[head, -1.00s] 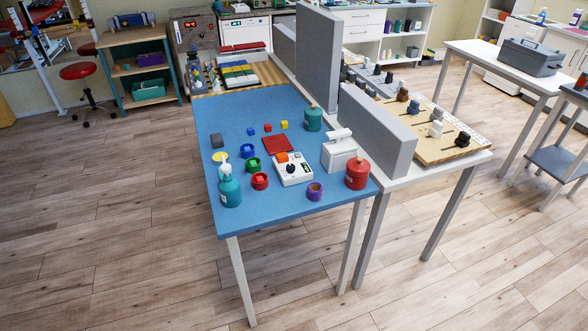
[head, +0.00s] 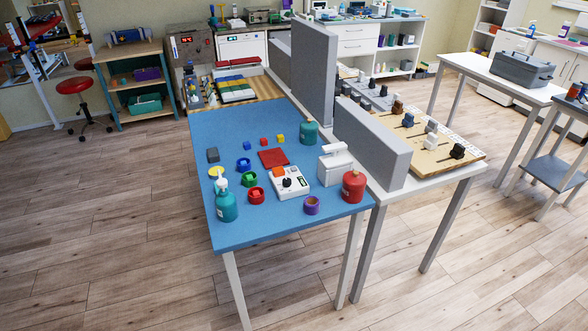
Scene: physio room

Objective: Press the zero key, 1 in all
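No key marked zero can be made out at this size. A white box (head: 291,187) with an orange button (head: 278,171) and a black knob (head: 287,182) lies on the blue table (head: 228,137) in the head view. To its right stands a white device (head: 335,168) with a raised white top part; any keys on it are too small to tell. My gripper is not in view.
Grey panels (head: 372,143) border the table's right side.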

